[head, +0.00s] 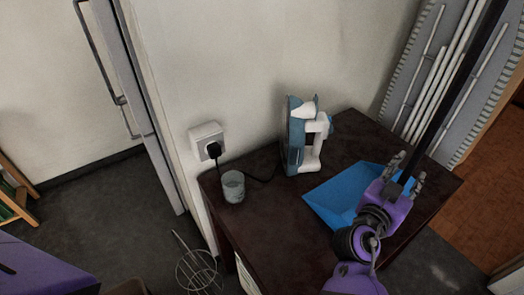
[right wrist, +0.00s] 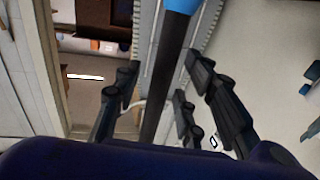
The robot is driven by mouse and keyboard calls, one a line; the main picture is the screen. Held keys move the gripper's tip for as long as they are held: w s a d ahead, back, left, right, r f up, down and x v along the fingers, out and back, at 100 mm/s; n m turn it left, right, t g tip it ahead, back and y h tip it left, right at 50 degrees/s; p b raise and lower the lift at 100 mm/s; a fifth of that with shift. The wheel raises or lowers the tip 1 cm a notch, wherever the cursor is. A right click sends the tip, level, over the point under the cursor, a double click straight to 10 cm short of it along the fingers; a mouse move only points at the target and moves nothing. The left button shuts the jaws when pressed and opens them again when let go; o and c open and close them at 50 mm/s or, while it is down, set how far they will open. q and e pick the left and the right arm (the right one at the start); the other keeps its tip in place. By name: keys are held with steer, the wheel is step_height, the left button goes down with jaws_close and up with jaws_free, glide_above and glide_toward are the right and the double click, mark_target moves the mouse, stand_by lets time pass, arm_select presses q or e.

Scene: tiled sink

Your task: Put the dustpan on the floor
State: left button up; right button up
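The dustpan is a blue pan (head: 338,192) on the dark wooden table, with a long black handle (head: 462,88) rising to the upper right. My right gripper (head: 406,174) is at the lower part of the handle, beside the pan. In the right wrist view, the black handle (right wrist: 168,80) runs between the spread fingers of my right gripper (right wrist: 165,95). Gaps show on both sides of it, so the gripper looks open around it. A blue part of the dustpan shows at the top there. My left gripper is not in view.
Grey floor (head: 105,195) lies open further left. A radiator (head: 440,70) is behind.

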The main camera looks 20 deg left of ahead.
steer(key=shift+c, duration=0.5)
jaws_close()
stand_by(0.3)
